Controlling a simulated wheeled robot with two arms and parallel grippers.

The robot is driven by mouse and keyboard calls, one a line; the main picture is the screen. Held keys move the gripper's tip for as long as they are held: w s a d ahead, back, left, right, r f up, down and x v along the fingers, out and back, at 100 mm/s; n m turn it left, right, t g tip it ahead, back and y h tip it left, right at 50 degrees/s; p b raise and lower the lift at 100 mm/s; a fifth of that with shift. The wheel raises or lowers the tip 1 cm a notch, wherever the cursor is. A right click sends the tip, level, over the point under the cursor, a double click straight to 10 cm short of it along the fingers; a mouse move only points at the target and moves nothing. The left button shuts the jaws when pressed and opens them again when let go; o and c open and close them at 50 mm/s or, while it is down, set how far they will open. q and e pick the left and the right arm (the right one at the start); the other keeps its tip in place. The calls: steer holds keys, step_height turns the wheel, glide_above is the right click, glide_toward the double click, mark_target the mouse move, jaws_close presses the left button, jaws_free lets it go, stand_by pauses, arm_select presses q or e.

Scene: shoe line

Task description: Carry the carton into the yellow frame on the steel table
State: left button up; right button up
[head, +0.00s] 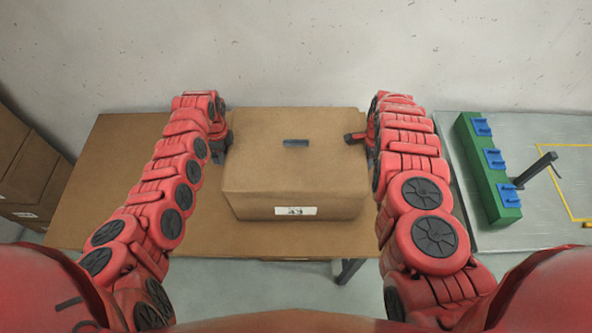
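The carton (294,168) is a closed brown box with a dark slot on top and a white label on its front. It sits on the brown table in the middle of the head view. My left gripper (226,142) is at its left side, and my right gripper (352,138) is at its right side near the far edge. Whether either one touches the carton or is open is hard to see. The yellow frame (565,180) is an outline on the steel table (480,238) at the right, partly cut off by the picture edge.
A green block with blue fittings (488,172) and a dark post with an arm (540,168) stand on the steel table, left of and over the frame's edge. Brown boxes (30,175) are stacked at far left. The brown table (105,180) is clear left of my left arm.

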arm_select(q)
jaws_close()
arm_select(e)
jaws_close()
stand_by(0.8)
